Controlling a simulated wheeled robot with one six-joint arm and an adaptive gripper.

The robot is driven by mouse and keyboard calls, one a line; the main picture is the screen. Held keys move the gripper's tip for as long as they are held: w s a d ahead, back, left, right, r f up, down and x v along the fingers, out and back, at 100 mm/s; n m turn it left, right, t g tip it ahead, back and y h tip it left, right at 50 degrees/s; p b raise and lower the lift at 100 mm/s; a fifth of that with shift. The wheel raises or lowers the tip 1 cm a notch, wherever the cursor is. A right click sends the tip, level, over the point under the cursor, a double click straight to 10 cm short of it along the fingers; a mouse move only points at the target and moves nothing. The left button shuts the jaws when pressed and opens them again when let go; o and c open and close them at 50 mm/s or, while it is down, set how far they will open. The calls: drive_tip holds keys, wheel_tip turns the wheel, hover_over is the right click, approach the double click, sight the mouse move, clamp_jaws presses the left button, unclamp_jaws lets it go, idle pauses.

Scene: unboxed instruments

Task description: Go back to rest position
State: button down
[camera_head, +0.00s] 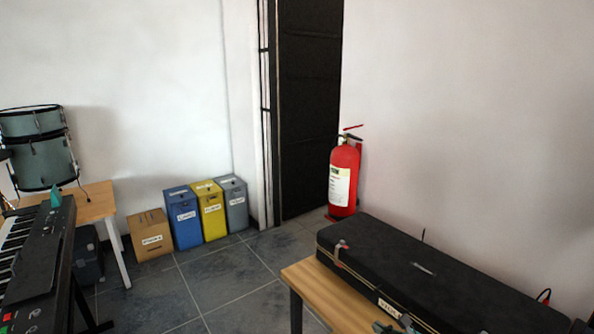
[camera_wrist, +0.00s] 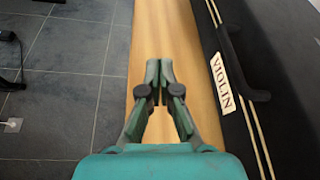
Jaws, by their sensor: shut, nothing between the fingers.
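My gripper (camera_wrist: 160,64) shows in the wrist view, shut and empty, its green fingers together above the wooden table (camera_wrist: 160,25). A black case (camera_wrist: 240,62) with a white label reading "VIOLIN" lies to the right of my gripper. In the head view, the black case (camera_head: 430,268) lies closed on the wooden table (camera_head: 310,278) at the lower right. A small part of my gripper (camera_head: 385,327) seems to show at the bottom edge there, beside the case.
A red fire extinguisher (camera_head: 343,180) stands by a dark door (camera_head: 308,110). Several bins, including a blue one (camera_head: 183,220), and a cardboard box (camera_head: 150,236) line the wall. A keyboard (camera_head: 35,255) and drums (camera_head: 42,150) are at left. The middle floor (camera_head: 225,280) is clear.

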drive_tip(key=s+a+f+n+h, duration=0.25)
drive_tip(key=s+f+n, duration=0.25)
drive_tip(key=s+f, duration=0.8)
drive_tip(key=s+n+h, duration=0.3)
drive_tip(key=s+n, duration=0.3)
drive_tip(key=s, duration=1.1)
drive_tip(key=s+r+n+t, duration=0.1)
drive_tip(key=s+r+n, duration=0.4)
drive_tip(key=s, duration=0.3)
drive_tip(key=s+a+r+n+h, duration=0.1)
drive_tip(key=s+r+n, duration=0.4)
drive_tip(key=s, duration=0.4)
drive_tip(key=s+r+n+t, duration=0.1)
drive_tip(key=s+r+n, duration=0.5)
drive_tip(key=s, duration=0.2)
drive_tip(key=shift+s+a+t, duration=0.3)
